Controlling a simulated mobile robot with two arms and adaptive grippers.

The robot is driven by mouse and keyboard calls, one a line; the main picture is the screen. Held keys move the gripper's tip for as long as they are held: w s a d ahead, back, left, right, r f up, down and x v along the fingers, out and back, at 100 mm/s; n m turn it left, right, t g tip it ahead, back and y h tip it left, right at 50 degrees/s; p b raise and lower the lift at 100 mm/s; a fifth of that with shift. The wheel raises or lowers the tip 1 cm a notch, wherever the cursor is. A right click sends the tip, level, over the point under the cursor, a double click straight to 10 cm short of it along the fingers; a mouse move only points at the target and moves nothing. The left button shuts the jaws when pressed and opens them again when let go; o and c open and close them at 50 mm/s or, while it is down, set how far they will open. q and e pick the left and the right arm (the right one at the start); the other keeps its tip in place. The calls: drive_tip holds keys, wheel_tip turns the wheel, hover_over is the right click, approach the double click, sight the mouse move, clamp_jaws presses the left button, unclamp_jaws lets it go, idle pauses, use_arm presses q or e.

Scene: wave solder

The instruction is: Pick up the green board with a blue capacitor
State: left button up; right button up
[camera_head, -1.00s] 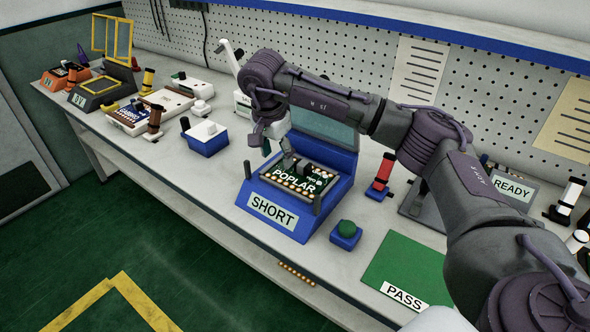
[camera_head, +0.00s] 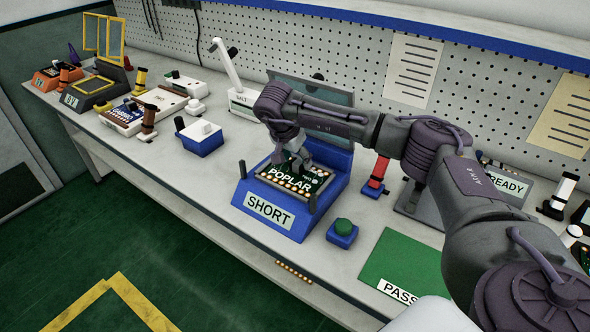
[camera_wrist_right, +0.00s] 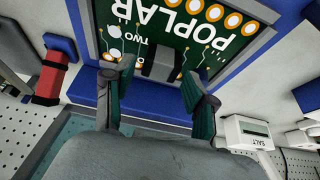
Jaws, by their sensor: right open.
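A green board marked POPLAR (camera_head: 290,178) lies in the blue fixture labelled SHORT (camera_head: 267,211). The board also shows upside down in the right wrist view (camera_wrist_right: 190,22), with gold pads and a dark block-shaped part at its near edge. I cannot make out a blue capacitor on it; the gripper partly covers the board. My right gripper (camera_head: 300,160) is over the far edge of the board. In the right wrist view its two fingers (camera_wrist_right: 157,74) are apart, on either side of the dark block. Contact cannot be told. My left gripper is not in view.
A green button on a blue base (camera_head: 342,232) and a green PASS mat (camera_head: 399,258) are right of the fixture. A red-and-black post (camera_head: 376,176) stands behind them. A blue-and-white box (camera_head: 203,138) is at left. Two dark posts flank the fixture's front.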

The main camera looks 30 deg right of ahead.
drive_tip(key=x, duration=0.2)
drive_tip(key=shift+w+d+f, duration=0.1)
drive_tip(key=shift+d+f, duration=0.05)
drive_tip(key=shift+f, duration=0.2)
clamp_jaws()
drive_tip(key=shift+r, duration=0.15)
